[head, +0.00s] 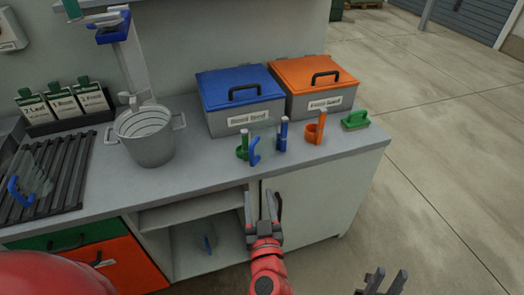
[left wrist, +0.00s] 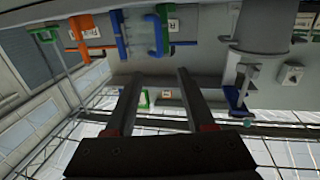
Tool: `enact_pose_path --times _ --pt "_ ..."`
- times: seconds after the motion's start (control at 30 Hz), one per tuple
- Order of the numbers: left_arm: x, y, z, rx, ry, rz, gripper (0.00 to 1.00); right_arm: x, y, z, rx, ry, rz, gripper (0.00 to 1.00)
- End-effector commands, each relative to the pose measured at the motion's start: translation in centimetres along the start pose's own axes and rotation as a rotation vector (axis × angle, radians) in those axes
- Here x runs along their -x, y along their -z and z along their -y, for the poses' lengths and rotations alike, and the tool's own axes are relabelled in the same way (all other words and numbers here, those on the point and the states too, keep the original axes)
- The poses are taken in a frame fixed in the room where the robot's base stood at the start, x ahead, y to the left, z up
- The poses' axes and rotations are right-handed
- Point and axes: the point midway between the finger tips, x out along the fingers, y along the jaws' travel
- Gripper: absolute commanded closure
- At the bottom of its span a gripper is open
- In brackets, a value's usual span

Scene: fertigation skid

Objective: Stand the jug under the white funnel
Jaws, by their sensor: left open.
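A third curved blue handle (head: 254,151) is at the counter's front edge. I cannot pick out a white funnel in either view. My left gripper (head: 262,205) is open and empty, in front of the cabinet; its fingers also show apart in the left wrist view (left wrist: 157,88). My right gripper (head: 386,280) is open and empty at bottom right.
A metal bucket (head: 148,140) stands right of the rack (head: 58,168). A blue-lidded bin (head: 240,90) and orange-lidded bin (head: 315,82) stand at the back.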

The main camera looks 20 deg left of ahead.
Motion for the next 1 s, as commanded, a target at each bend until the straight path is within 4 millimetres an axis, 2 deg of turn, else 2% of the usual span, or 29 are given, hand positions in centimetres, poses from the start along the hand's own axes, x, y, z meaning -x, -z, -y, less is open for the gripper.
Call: enact_pose_path --times 0.17,0.43,0.53,0.77,1.0 --pt "-3.4 0.7 0.3 0.003 0.014 0.000 0.45 -1.8 0.3 -0.1 0.000 0.000 -0.001 0.67" --pt "-9.6 0.6 0.2 0.000 0.007 0.000 0.45 -4.0 0.6 -0.2 0.000 0.000 0.001 0.67" --pt "-10.9 0.4 0.1 0.000 0.002 0.001 0.45 -4.3 0.7 -0.2 0.000 0.000 0.001 0.67" --pt "-12.6 0.5 0.1 -0.001 0.003 0.001 0.45 -5.0 0.8 -0.2 0.000 0.000 0.001 0.67" --pt "-15.8 0.8 0.0 -0.001 0.002 0.001 0.45 -6.7 1.1 -0.3 0.000 0.000 0.001 0.67"
